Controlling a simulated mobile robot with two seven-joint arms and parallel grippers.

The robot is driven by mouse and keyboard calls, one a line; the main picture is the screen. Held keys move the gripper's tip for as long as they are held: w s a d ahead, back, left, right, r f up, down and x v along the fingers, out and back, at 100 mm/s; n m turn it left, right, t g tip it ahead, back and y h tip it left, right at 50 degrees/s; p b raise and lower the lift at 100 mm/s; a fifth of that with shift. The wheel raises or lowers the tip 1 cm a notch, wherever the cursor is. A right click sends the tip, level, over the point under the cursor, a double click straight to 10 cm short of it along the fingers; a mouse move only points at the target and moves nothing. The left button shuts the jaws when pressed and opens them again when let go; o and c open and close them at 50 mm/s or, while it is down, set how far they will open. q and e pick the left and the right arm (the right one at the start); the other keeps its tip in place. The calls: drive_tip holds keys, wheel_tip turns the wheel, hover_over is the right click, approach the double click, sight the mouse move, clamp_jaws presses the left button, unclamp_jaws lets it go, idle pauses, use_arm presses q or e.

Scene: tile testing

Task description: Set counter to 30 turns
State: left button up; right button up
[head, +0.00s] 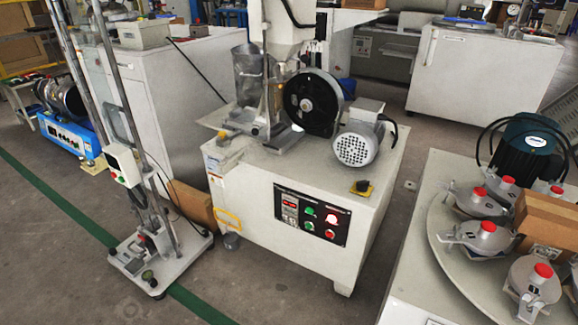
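A white machine cabinet (250,240) stands in the middle of the head view. On its front is a black control panel (311,217). At the panel's left is a small counter display (289,202) with what look like small dials or keys under it; its digits are too small to read. Neither of my grippers is in view.
A tall metal stand (160,262) is at left. A round table (462,251) with red-capped pots is at right. Floor in front is clear.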

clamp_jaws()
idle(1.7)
